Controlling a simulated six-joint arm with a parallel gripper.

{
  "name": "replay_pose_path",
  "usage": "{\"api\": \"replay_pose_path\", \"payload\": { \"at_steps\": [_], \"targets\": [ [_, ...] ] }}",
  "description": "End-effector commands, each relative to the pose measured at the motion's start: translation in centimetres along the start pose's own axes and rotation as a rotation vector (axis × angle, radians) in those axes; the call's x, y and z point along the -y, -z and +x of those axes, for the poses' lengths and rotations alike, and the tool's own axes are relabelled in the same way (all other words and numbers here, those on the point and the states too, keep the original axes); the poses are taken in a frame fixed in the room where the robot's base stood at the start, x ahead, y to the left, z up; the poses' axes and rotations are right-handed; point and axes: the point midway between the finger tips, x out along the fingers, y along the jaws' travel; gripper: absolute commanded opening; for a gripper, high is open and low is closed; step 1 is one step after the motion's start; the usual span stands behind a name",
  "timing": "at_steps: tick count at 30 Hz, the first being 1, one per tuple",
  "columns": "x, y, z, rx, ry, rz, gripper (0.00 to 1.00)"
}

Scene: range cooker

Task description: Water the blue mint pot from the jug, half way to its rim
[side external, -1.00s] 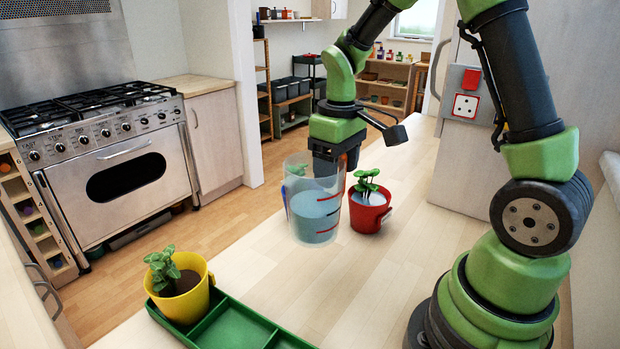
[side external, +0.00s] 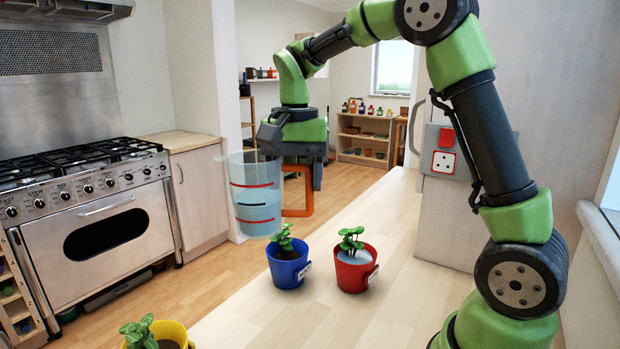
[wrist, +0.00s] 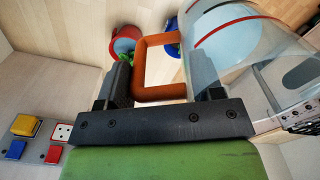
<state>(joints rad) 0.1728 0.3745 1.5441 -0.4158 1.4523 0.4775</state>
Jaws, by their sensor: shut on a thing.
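My gripper (side external: 308,172) is shut on the orange handle (side external: 299,195) of the clear jug (side external: 258,200). The jug hangs in the air, close to upright, with bluish water inside and red and dark bands on its wall. The blue pot (side external: 288,271) stands on the worktop below and slightly right of the jug, with a green mint plant and dark soil; no water shows on it. In the wrist view the handle (wrist: 146,68) sits between my fingers, and the blue pot (wrist: 173,49) is partly hidden behind handle and jug.
A red pot (side external: 352,274) with a plant and a pale blue water surface stands just right of the blue pot. A yellow pot (side external: 173,331) is at the bottom left. The worktop (side external: 300,318) is clear in front of the pots.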

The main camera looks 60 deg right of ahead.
Motion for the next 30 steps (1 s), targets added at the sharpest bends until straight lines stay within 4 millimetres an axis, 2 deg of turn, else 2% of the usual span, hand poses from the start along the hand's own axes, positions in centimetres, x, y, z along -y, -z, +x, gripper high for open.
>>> {"api": "replay_pose_path", "payload": {
  "at_steps": [21, 29, 30],
  "targets": [
    [6.2, -0.9, 0.2, -0.016, 0.003, 1.635, 0.16],
    [7.6, -1.4, 0.3, -0.019, 0.01, 2.075, 0.16],
    [7.5, -1.4, 1.2, -0.024, 0.004, 2.078, 0.16]
  ]
}}
